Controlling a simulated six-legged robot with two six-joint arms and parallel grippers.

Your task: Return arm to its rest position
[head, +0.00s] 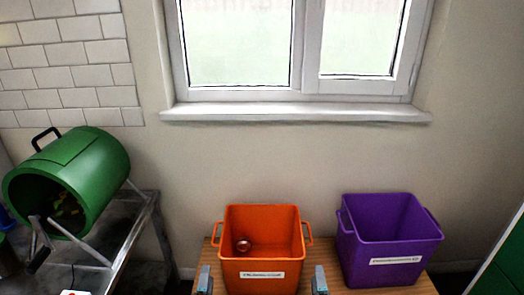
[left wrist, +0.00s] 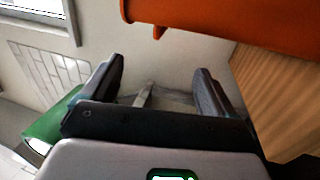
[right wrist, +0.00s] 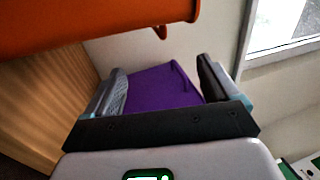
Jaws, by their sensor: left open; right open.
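My left gripper (head: 205,281) is at the bottom of the head view, by the left front of the orange bin. In the left wrist view its fingers (left wrist: 157,72) are apart with nothing between them. My right gripper (head: 320,281) is by the right front of the orange bin, left of the purple bin. In the right wrist view its fingers (right wrist: 162,72) are apart and empty, with the purple bin (right wrist: 158,90) beyond them. The orange bin (head: 245,274) has a label on its front and a shiny reddish round object (head: 243,245) inside.
The bins stand upright on a wooden table (head: 412,289); the purple bin (head: 385,273) is at the right. A green drum (head: 90,165) on a metal stand is at the left. Behind are a wall and a window (head: 240,45). The space above the bins is clear.

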